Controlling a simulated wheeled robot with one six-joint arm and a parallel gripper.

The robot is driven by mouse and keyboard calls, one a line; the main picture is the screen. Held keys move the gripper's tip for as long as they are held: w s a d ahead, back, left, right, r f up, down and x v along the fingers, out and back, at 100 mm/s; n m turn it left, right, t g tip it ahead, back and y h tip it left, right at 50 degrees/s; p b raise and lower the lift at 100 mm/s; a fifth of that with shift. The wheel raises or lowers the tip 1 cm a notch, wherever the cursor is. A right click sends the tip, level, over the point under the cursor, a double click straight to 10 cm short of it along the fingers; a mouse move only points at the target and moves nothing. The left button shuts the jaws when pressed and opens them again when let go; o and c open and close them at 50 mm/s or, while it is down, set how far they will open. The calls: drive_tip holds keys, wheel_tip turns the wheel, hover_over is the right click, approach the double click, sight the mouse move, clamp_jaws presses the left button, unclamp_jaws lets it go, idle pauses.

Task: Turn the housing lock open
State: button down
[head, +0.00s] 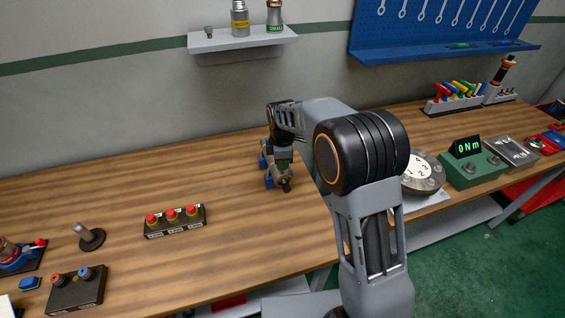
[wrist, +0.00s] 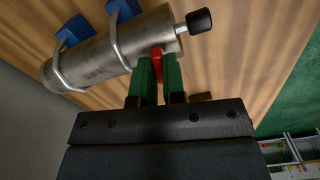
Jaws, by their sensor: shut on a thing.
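The housing is a grey metal cylinder (wrist: 115,50) lying across the upper wrist view, with a black knob (wrist: 199,20) on its right end. Two metal hoops with blue vise parts (wrist: 75,30) hold it. A red lever (wrist: 157,63), seemingly the lock, sits at the housing's knob end. My gripper (wrist: 160,78) has its green fingers on both sides of the red lever and is shut on it. In the head view the housing (head: 279,177) is partly hidden under my arm, and the lever cannot be made out there.
A box with three red buttons (head: 174,220) sits left of the housing on the wooden bench (head: 125,200). A dial (head: 421,172) and a green torque meter (head: 472,168) stand to the right. A wall shelf (head: 242,38) hangs above. The bench between the button box and the housing is clear.

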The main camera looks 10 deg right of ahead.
drive_tip(key=shift+n, duration=1.1)
drive_tip(key=c, duration=1.2)
unclamp_jaws()
wheel_tip(320, 180, up, 14)
drive_tip(key=shift+b, duration=0.45)
drive_tip(key=shift+f, duration=0.1)
